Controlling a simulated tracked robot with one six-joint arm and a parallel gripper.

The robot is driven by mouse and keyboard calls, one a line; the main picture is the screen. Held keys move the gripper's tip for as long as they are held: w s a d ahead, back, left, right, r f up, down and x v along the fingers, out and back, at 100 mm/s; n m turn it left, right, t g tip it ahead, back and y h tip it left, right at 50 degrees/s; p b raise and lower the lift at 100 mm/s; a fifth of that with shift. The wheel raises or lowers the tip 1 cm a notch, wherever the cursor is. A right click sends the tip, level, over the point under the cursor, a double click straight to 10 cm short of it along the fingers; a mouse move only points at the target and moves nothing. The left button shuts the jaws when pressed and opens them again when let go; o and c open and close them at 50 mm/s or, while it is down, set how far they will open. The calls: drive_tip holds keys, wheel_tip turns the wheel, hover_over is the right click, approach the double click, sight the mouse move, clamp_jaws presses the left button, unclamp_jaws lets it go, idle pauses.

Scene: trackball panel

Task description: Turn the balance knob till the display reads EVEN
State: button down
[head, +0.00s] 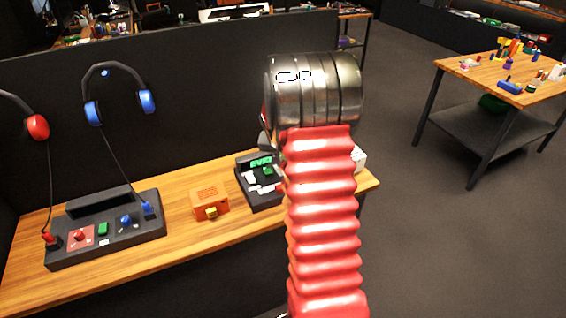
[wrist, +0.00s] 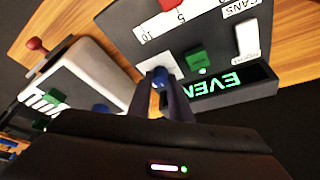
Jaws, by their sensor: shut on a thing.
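The dark panel (wrist: 125,25) holds a blue knob (wrist: 158,77) on a white plate. My gripper (wrist: 162,88) is shut on this knob, one finger on each side. The display (wrist: 232,88) beside it shows green letters reading EVEN, upside down in the wrist view. In the head view the display (head: 261,163) shows green letters, their right end cut off by my arm. The panel (head: 246,187) is partly hidden there too, and so are the knob and my fingertips. A green button (wrist: 198,61) sits near the knob.
A grey-white device with a red-topped lever (wrist: 37,45) stands close by in the wrist view. An orange box (head: 209,202) stands left of the panel on the wooden bench (head: 180,222). Further left is a dark console (head: 150,237) with wired headphones (head: 147,101). A dark partition (head: 190,110) rises behind.

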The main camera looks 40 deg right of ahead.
drive_tip(key=shift+w+a+m, duration=0.1)
drive_tip(key=shift+a+m, duration=0.1)
drive_tip(key=shift+m, duration=0.1)
idle(0.4)
drive_tip(key=c, duration=1.6)
unclamp_jaws()
drive_tip(key=shift+d, duration=0.1)
drive_tip(key=shift+r, duration=0.15)
drive_tip(key=v, duration=1.3)
drive_tip(key=shift+w+r, duration=0.1)
drive_tip(key=shift+r, duration=0.1)
